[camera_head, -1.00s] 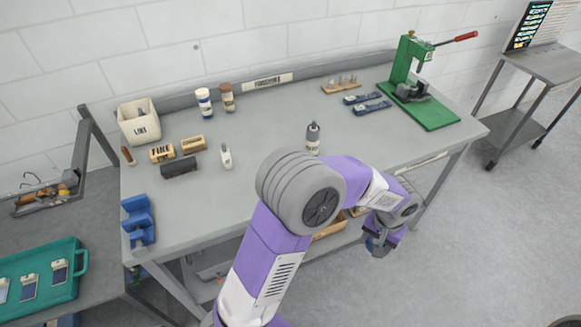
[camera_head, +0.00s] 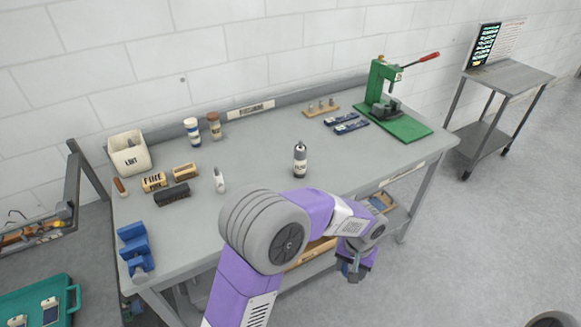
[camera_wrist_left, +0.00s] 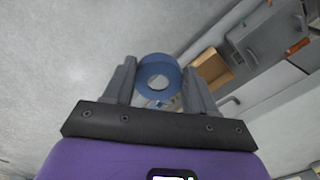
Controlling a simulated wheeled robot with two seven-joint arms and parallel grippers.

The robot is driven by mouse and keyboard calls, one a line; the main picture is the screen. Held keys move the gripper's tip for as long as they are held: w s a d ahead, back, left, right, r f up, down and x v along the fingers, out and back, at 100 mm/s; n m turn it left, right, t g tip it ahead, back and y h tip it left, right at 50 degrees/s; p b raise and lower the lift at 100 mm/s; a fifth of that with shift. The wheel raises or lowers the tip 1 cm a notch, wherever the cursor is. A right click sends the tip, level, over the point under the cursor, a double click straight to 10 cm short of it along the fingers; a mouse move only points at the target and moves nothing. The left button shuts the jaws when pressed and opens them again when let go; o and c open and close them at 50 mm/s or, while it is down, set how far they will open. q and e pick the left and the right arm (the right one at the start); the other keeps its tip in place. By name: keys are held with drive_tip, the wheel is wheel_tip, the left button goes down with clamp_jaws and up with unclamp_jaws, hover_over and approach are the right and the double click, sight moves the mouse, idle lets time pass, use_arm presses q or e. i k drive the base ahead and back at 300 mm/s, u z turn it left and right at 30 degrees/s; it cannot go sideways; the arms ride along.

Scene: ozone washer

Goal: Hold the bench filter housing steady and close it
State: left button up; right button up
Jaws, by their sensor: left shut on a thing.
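My left gripper (camera_head: 355,270) is at the end of the purple arm, in front of the bench's front edge and over the floor. In the left wrist view the same gripper (camera_wrist_left: 158,85) has its fingers on either side of a blue ring-shaped piece (camera_wrist_left: 143,77), and it is shut on this piece. The piece has a round opening facing the camera. I cannot tell whether it is part of the filter housing. No housing can be clearly made out on the bench. My right gripper is not in view.
A grey cart (camera_head: 505,80) stands at right.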

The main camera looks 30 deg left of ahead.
sight(300, 165)
drive_tip(key=u, duration=1.3)
drive_tip(key=i, duration=0.4)
drive_tip(key=z, duration=0.05)
